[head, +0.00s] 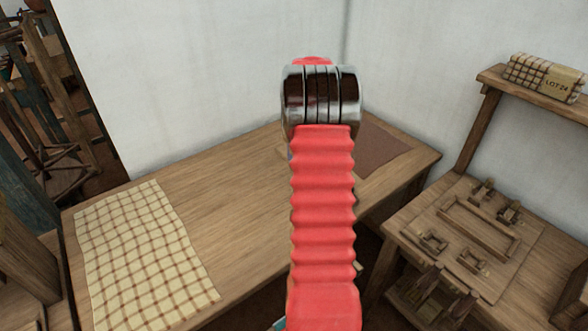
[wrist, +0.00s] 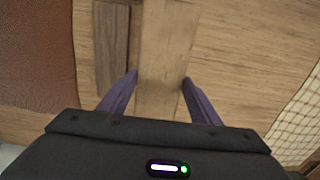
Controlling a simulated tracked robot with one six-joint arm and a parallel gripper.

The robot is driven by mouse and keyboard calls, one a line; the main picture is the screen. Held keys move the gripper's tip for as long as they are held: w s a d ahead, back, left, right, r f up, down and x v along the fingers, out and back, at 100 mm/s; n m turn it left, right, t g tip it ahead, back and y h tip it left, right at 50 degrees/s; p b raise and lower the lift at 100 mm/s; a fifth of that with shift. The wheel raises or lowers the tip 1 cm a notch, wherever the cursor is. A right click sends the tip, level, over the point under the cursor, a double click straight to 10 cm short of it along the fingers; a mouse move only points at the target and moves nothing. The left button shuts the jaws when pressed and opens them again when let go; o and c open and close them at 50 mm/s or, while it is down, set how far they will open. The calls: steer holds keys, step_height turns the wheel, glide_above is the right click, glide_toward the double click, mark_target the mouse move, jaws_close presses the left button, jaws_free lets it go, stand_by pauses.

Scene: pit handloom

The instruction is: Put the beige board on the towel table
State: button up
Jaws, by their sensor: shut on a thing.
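The beige board (wrist: 165,50) is a long pale wooden piece between the two purple fingers of my gripper (wrist: 160,84) in the wrist view. The gripper is shut on it. The board is over the wooden table (head: 225,195) that carries the checked towel (head: 145,255); I cannot tell whether it touches the tabletop. In the head view my red arm hides the gripper and most or all of the board. The towel lies at the table's left end and also shows at the right edge of the wrist view (wrist: 300,125).
A darker wooden strip (wrist: 112,45) lies beside the board. A brown mat (head: 379,150) lies at the table's far right end. A side table (head: 400,228) with a wooden fixture stands right, below a shelf (head: 540,95) holding a checked bundle. The tabletop between towel and arm is clear.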

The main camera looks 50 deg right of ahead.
steer(key=shift+w+d, duration=0.15)
steer(key=shift+f, duration=3.1)
steer(key=shift+f, duration=0.1)
steer(key=shift+f, duration=1.8)
